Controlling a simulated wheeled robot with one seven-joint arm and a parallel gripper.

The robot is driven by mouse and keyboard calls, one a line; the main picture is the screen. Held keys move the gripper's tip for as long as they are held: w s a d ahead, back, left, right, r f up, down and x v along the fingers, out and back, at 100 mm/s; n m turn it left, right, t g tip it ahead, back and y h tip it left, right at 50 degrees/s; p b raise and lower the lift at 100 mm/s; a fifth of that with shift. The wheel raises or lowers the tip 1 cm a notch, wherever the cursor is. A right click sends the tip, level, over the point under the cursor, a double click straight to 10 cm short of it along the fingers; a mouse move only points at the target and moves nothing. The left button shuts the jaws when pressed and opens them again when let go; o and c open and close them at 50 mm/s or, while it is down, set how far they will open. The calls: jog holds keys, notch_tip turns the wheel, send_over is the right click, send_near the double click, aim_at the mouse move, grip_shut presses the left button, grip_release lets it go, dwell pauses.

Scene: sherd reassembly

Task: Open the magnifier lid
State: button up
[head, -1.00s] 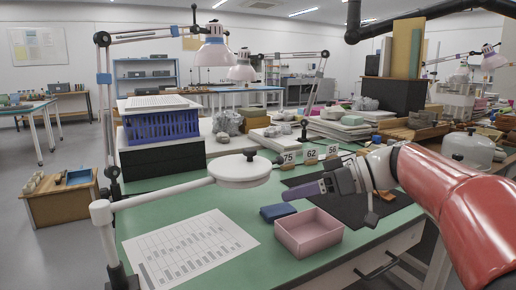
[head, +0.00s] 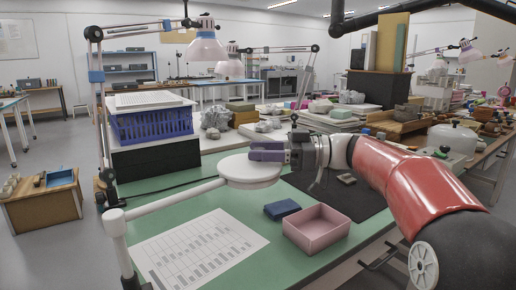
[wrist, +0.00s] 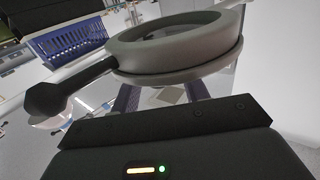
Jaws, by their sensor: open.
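The magnifier (head: 243,179) is a pale round head on a white jointed arm over the green bench. Its flat top looks covered by the lid in the head view. My gripper (head: 262,151) is at the far edge of the head, pointing left, with its purple fingers over the lid. The black knob that stood on the lid is hidden behind the fingers.
A pink open box (head: 318,247) and a blue block (head: 282,210) lie on the bench right of the magnifier. A printed sheet (head: 200,250) lies in front. A blue crate (head: 152,124) on a black box stands behind left. A dark mat (head: 355,197) lies right.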

jog(key=shift+a, duration=0.45)
jog(key=shift+c, duration=0.5)
grip_shut()
